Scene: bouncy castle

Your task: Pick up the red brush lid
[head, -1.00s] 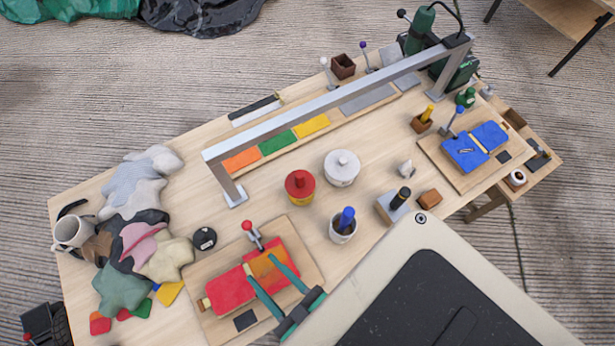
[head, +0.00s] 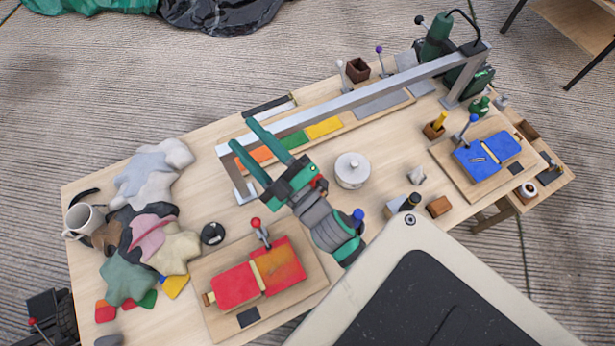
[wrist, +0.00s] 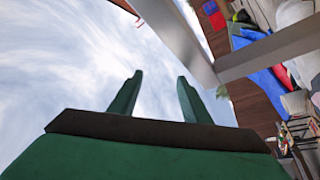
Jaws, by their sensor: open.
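The red lid on its small pot is almost wholly hidden behind my gripper and wrist in the head view. Only a sliver of red (head: 320,183) shows beside the gripper body, and I cannot tell whether it is lid or pot. My gripper (head: 243,135) is open and empty, its two green fingers pointing to the upper left, over the near end of the metal frame. In the wrist view my gripper (wrist: 160,80) has its fingers apart against sky, with nothing between them.
A metal frame (head: 375,90) spans the table near the gripper. A white lidded pot (head: 353,172) stands right of the red sliver. A blue-topped brush (head: 358,215) shows beside my wrist. A red clamp board (head: 215,305) lies in front, crumpled cloths (head: 150,240) at left.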

